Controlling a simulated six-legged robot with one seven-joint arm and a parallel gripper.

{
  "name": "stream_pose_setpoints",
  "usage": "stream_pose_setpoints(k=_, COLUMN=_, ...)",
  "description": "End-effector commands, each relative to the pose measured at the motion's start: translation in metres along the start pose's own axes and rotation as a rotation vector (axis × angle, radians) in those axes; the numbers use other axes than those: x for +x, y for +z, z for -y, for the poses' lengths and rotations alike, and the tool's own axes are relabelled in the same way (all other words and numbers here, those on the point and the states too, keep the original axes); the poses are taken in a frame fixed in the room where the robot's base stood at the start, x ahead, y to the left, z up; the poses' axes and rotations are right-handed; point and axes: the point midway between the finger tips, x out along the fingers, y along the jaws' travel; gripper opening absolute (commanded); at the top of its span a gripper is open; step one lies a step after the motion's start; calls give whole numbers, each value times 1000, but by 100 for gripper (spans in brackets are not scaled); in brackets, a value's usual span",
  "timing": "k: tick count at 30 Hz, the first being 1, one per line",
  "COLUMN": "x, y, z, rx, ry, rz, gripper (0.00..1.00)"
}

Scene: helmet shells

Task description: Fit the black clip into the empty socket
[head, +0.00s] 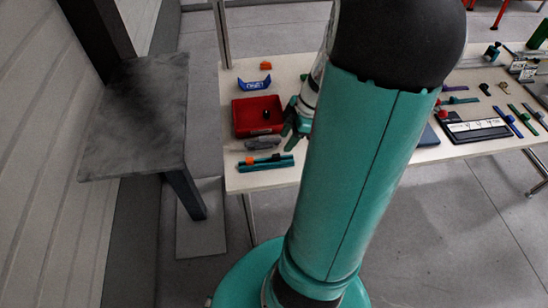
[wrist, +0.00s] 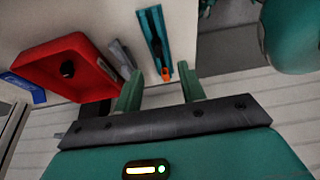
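A small black piece, which looks like the black clip (head: 266,113), lies inside the red tray (head: 235,119). It also shows as a dark lump in the wrist view (wrist: 67,69). My gripper (head: 293,127) hangs just right of the tray, partly behind my arm. In the wrist view its green fingers stand apart with nothing between them (wrist: 161,90). A long teal holder (head: 266,165) with orange and dark parts lies near the table's front edge. It also shows in the wrist view (wrist: 166,30). I cannot make out which slot is the empty socket.
A grey tool-like piece (head: 262,142) lies between tray and holder. A blue sign (head: 254,84) and an orange piece (head: 265,66) stand behind the tray. A black board (head: 476,129) and several coloured strips lie at right. A dark stand (head: 140,115) is left of the table.

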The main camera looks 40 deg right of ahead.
Motion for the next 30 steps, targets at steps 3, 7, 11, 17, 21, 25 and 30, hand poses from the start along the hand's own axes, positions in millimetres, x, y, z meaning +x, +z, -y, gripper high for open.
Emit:
stream_pose_setpoints(k=3, x=18, y=-1, z=0, rx=-1, ry=-3, rz=-2, gripper=40)
stream_pose_setpoints(k=7, x=28, y=-2, z=1, rx=-1, ry=-2, rz=0, gripper=40)
stream_pose_setpoints(k=11, x=41, y=-1, z=0, rx=-1, ry=-3, rz=-2, gripper=40)
stream_pose_setpoints(k=17, x=72, y=-1, z=-1, rx=-1, ry=-3, rz=-1, gripper=40)
stream_pose_setpoints(k=21, x=80, y=-1, z=-2, rx=-1, ry=-1, rz=0, gripper=40)
stream_pose_setpoints(k=25, x=79, y=-1, z=-2, rx=-1, ry=0, rz=1, gripper=40)
stream_pose_setpoints(k=30, x=79, y=-1, z=-2, rx=-1, ry=0, rz=1, gripper=16)
